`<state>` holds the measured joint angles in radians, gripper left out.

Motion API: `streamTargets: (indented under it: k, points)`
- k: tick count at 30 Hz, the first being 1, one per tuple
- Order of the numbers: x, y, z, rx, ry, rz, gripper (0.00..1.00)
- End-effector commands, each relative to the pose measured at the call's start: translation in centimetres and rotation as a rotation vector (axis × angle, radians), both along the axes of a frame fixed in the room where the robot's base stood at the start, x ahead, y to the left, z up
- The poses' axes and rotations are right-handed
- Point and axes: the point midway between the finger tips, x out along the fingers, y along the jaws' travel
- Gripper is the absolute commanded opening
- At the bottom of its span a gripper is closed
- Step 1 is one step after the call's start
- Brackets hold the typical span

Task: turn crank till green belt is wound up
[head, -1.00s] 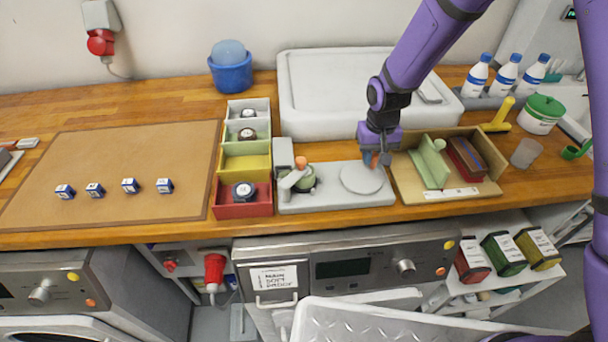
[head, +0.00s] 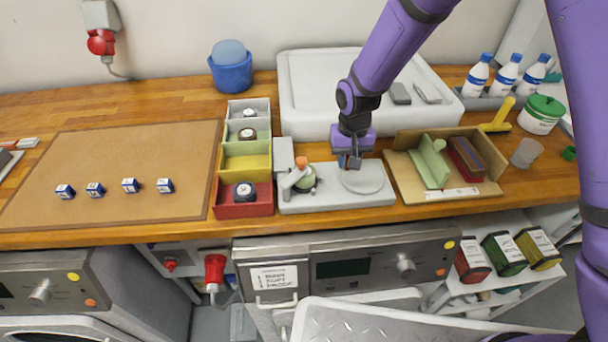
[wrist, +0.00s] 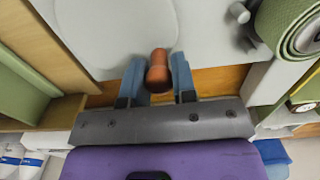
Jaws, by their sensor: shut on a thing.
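The grey winder base (head: 330,202) stands at the front of the wooden counter. Its round grey crank disc (head: 364,180) is on the right and also shows in the wrist view (wrist: 112,28). My gripper (head: 350,165) is over the disc's back left edge. In the wrist view its fingers (wrist: 157,78) are shut on the upright orange-brown crank knob (wrist: 158,72). The green belt (wrist: 292,22) is a coil on the winder's left part, partly hidden in the head view (head: 307,183) by a grey arm with an orange knob (head: 301,162).
A wooden tray (head: 400,187) with green and dark red pieces stands close right of the winder. Coloured bins (head: 245,211) with dark rolls stand close left. A white basin (head: 305,100) is behind. The brown mat (head: 110,205) at left holds several small blue-and-white boxes.

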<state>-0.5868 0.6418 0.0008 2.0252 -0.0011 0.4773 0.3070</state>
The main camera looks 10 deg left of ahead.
Motion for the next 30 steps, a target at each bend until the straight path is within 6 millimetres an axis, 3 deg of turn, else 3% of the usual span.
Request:
streamTargets:
  k: [5, 6, 9, 19, 30]
  points:
    - [0.0, 0.2, 0.1, 0.003, -0.002, -0.001, 0.15]
    - [0.0, 0.2, 0.1, 0.003, -0.003, -0.001, 0.28]
    - [0.0, 0.2, 0.1, 0.003, -0.003, -0.001, 0.47]
    - [0.0, 0.2, 0.4, 0.002, -0.003, -0.001, 0.47]
    - [0.0, 0.2, 3.5, 0.003, -0.004, -0.002, 0.47]
